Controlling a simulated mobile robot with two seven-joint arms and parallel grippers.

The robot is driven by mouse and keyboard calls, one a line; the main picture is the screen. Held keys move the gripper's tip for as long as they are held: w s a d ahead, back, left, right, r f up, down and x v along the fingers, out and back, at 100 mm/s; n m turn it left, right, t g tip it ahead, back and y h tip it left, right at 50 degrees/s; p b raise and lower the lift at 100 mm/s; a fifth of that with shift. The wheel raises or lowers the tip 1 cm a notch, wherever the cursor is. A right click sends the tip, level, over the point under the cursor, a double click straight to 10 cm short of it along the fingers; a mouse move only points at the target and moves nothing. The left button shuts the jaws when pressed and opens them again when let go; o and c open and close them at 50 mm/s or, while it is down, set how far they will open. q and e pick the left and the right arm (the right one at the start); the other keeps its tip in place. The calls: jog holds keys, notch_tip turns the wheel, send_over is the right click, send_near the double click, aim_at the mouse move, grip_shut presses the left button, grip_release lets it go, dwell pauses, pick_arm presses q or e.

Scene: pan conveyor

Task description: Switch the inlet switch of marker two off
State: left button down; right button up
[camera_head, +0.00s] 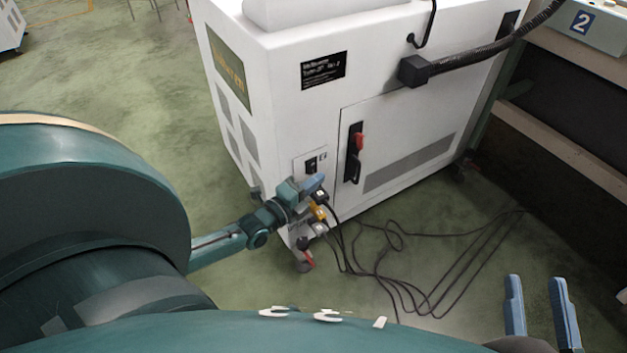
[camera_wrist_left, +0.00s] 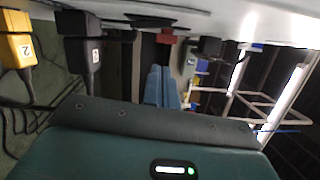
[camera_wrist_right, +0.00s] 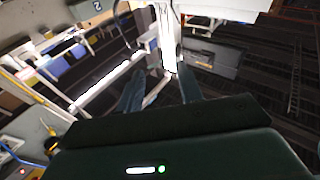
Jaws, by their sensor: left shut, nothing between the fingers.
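The white marker machine (camera_head: 270,100) stands in the middle of the head view. A small black switch (camera_head: 311,164) sits on its lower panel, just above my left gripper (camera_head: 314,183). I cannot tell the switch's position. My left gripper is shut and empty, close to the panel; in the left wrist view its fingers (camera_wrist_left: 162,88) lie together. A black plug (camera_wrist_left: 85,48) and a yellow plug (camera_wrist_left: 17,48) show left of them. My right gripper (camera_head: 540,308) is open and empty at the lower right, away from the machine; its fingers stand apart in the right wrist view (camera_wrist_right: 159,90).
A red-handled switch (camera_head: 359,141) is on the machine's door, right of my left gripper. Black cables (camera_head: 400,265) run from the plugs across the green floor. A box labelled 2 (camera_head: 590,25) stands at the upper right. The floor at the left is mostly free.

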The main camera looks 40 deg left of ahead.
pick_arm(q)
jog(key=s+a+p, duration=0.1)
jog(key=s+p, duration=0.2)
jog(key=s, duration=0.7)
jog(key=shift+a+r+p, duration=0.15)
jog(key=shift+p, duration=0.15)
pick_arm(e)
jog(key=shift+s+d+f+n+h, duration=0.1)
jog(key=shift+d+f+n+h, duration=0.15)
jog(key=shift+d+h, duration=0.25)
jog(key=shift+a+r, duration=0.1)
jog(key=shift+r, duration=0.05)
